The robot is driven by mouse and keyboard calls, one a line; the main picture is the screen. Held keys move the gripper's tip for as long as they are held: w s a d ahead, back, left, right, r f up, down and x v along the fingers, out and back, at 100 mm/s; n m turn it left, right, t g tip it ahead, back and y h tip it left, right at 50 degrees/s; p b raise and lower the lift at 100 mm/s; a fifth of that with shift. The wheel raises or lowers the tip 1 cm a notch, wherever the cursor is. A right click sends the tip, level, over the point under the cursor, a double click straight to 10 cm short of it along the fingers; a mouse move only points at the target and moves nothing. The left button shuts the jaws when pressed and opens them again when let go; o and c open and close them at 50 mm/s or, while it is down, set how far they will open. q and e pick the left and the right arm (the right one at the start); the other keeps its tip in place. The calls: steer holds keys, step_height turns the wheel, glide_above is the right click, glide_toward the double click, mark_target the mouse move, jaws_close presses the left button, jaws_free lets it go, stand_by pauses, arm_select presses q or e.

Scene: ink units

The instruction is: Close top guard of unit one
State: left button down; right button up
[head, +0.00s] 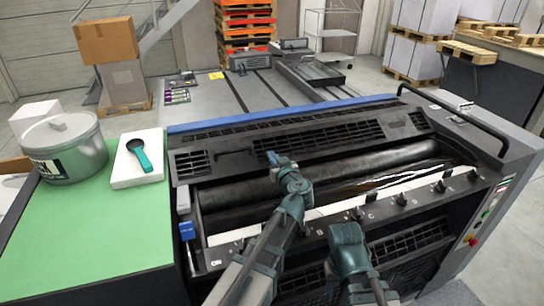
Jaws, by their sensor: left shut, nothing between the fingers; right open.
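The top guard (330,138) of the press unit is a long black panel with grilles and a recessed handle. It is tilted back behind the rollers, and the black ink roller (235,202) lies exposed in front of it. My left gripper (272,156) is shut and empty, over the roller in front of the guard's lower middle; I cannot tell whether it touches the guard. My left arm hides part of the roller and tray. My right gripper (355,290) is open and low in front of the unit, at the bottom of the picture. No unit number is legible.
A green-topped bench (90,235) stands left, with an ink tin (68,148) and a teal tool (140,154) on a white pad. A black handrail (455,118) rises at the unit's right. Pallets and cartons stand behind. The front ledge carries several black knobs.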

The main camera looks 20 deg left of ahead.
arm_select(q)
steer(key=shift+f+b, duration=0.3)
steer(key=shift+f, duration=0.2)
steer(key=shift+r, duration=0.15)
